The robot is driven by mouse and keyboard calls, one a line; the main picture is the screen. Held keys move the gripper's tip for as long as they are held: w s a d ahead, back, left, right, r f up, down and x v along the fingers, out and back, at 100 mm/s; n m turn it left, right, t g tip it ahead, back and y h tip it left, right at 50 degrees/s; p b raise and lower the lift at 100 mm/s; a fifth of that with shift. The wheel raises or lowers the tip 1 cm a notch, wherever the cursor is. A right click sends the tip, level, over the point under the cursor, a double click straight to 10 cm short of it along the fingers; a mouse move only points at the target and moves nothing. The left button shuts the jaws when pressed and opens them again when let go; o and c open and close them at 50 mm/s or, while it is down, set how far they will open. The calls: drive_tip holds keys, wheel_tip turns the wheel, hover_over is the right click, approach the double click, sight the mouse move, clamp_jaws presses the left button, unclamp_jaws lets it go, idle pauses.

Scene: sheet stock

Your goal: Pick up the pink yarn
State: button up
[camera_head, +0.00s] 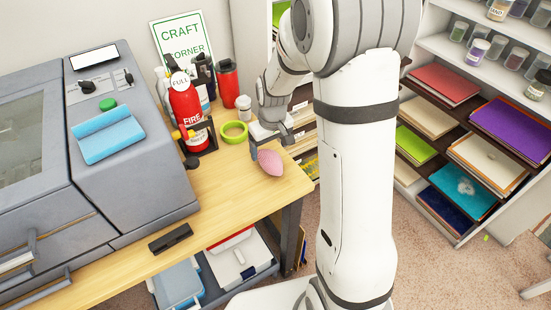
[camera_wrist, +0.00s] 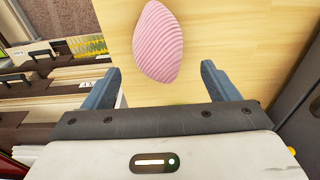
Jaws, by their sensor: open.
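The pink yarn (camera_head: 269,162) is a ribbed, pointed oval ball lying on the wooden table (camera_head: 222,190) near its right edge. In the wrist view the yarn (camera_wrist: 158,42) lies ahead of my gripper, roughly between the lines of the two fingers. My gripper (camera_head: 270,143) is just behind the yarn in the head view, partly hidden by it and by the arm. In the wrist view my gripper (camera_wrist: 160,84) has its two blue-grey fingers wide apart, with nothing held between them.
A green ring of tape (camera_head: 233,132), a white-lidded jar (camera_head: 243,105), a red tumbler (camera_head: 228,82) and a fire extinguisher (camera_head: 187,108) stand behind the yarn. A grey machine (camera_head: 150,190) fills the left. A black object (camera_head: 170,239) lies near the front edge. Shelves of sheets (camera_head: 470,140) stand right.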

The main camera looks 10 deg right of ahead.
sight(271, 155)
drive_tip(key=shift+d+f+p, duration=0.15)
drive_tip(key=shift+f+p, duration=0.55)
drive_tip(key=shift+f, duration=2.5)
drive_tip(key=shift+c, duration=0.2)
drive_tip(key=c, duration=1)
drive_tip(key=shift+w+r, duration=0.1)
drive_tip(key=shift+r, duration=0.05)
